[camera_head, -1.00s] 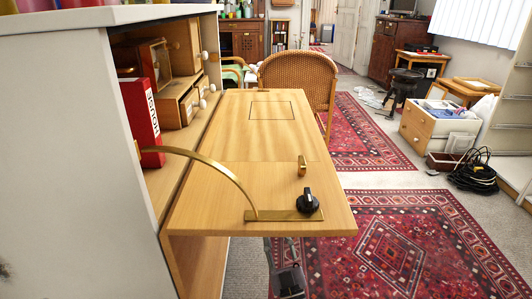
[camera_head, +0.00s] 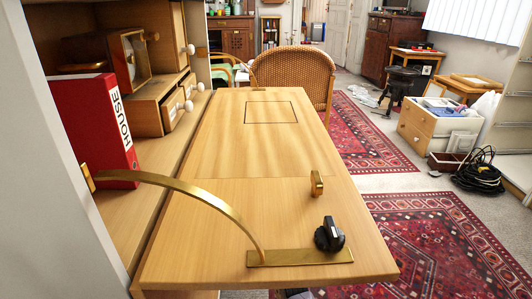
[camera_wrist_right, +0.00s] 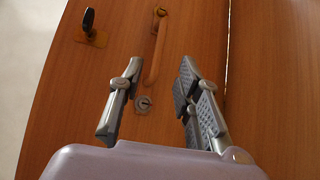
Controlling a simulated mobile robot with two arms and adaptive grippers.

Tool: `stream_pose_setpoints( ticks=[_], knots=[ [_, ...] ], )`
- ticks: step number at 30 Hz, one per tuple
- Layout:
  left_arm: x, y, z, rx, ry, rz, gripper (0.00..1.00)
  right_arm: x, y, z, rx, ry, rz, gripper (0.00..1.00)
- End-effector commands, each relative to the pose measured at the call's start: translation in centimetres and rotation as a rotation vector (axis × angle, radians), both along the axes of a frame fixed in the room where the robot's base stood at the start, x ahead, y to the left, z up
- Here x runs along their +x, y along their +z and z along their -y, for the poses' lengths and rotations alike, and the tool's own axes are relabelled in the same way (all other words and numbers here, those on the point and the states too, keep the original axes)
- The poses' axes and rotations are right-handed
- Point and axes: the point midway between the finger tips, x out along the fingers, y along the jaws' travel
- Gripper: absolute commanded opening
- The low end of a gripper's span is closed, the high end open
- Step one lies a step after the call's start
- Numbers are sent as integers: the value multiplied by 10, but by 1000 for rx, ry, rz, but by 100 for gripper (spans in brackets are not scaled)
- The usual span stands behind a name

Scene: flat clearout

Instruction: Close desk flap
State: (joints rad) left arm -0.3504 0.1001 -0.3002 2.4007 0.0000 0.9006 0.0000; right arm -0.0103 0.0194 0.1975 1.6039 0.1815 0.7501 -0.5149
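The desk flap (camera_head: 240,195) is folded down and lies flat in the head view, joined to the desk along its left side. A curved brass stay (camera_head: 215,205) runs from the desk wall to a brass plate on the flap. A black knob (camera_head: 329,236) and a small brass piece (camera_head: 317,183) are near the flap's front right. My right gripper (camera_wrist_right: 160,72) is open in the right wrist view, facing a brown wooden surface (camera_wrist_right: 60,120). A bar-like handle (camera_wrist_right: 157,50) shows between its fingers; contact cannot be told. My left gripper is not in view.
A red binder (camera_head: 93,130), a clock (camera_head: 130,58) and small drawers (camera_head: 160,103) are inside the desk. A wicker chair (camera_head: 290,75) stands close behind the flap's far end. Patterned rugs (camera_head: 440,240) cover open floor at right.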

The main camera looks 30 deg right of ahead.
Motion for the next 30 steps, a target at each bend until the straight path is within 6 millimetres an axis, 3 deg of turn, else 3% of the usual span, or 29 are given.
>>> stream_pose_setpoints(
  ticks=[9, 15, 30],
  knots=[
    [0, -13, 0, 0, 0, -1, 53, 48, 48, 18, -2, -1, 4, 32],
    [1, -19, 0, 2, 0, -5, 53, 69, 70, 26, 0, 0, 2, 32],
    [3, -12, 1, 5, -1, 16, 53, 80, 81, 29, 0, 0, -1, 30]
  ],
)
